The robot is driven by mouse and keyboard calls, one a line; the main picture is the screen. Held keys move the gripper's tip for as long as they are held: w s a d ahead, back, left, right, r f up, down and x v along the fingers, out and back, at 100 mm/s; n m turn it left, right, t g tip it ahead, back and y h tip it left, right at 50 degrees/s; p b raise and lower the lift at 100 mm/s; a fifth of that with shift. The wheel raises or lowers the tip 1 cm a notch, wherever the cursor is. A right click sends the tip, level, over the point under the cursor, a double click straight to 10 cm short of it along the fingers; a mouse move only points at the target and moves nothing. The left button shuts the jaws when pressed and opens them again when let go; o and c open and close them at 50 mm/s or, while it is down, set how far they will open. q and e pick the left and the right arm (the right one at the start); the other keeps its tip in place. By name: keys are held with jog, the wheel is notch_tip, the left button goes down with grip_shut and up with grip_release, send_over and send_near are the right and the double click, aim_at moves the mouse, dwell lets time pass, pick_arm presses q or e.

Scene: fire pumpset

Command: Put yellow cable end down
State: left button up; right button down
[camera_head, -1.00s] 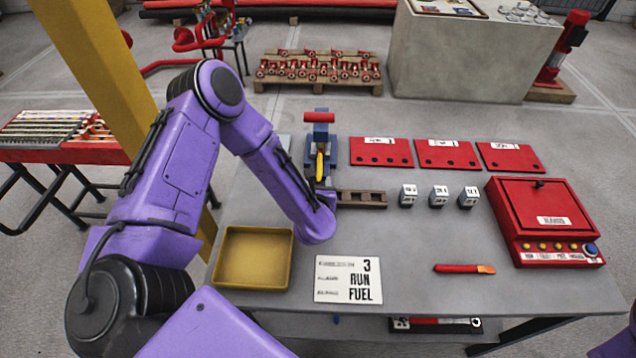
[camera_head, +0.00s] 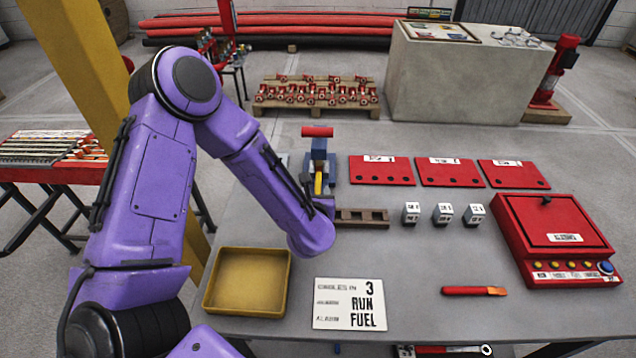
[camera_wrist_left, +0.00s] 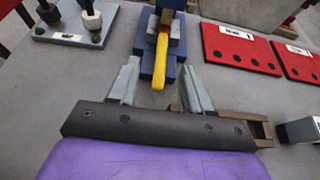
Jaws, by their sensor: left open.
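A short yellow piece, which appears to be the yellow cable end (camera_head: 319,183), lies on a blue fixture (camera_head: 318,160) with a red bar on top. In the left wrist view the yellow cable end (camera_wrist_left: 161,62) slants down the front of the blue fixture (camera_wrist_left: 146,62). My left gripper (camera_wrist_left: 160,74) is open, its two grey fingers apart on either side of the yellow piece's near end. No finger is seen closed on it. In the head view my purple wrist hides most of this gripper. My right gripper is not in view.
A brown slotted block (camera_head: 362,217) sits right of my left gripper. A yellow tray (camera_head: 207,300) and a white card (camera_head: 349,304) lie near the front. Red plates (camera_head: 382,170), small labelled blocks (camera_head: 443,213), a red-handled tool (camera_head: 473,291) and a red control box (camera_head: 555,235) stand to the right.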

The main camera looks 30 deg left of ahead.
aim_at(318, 184)
pick_arm(q)
jog(key=x, duration=0.2)
jog(key=p+x, duration=0.1)
jog(key=x, duration=0.1)
jog(key=p+x, duration=0.1)
jog(key=x, duration=0.1)
jog(key=shift+d+f, duration=0.25)
jog(key=shift+f, duration=0.15)
jog(key=shift+w+a+f, duration=0.1)
jog(key=shift+w+f, duration=0.1)
grip_shut()
jog(key=shift+r, duration=0.15)
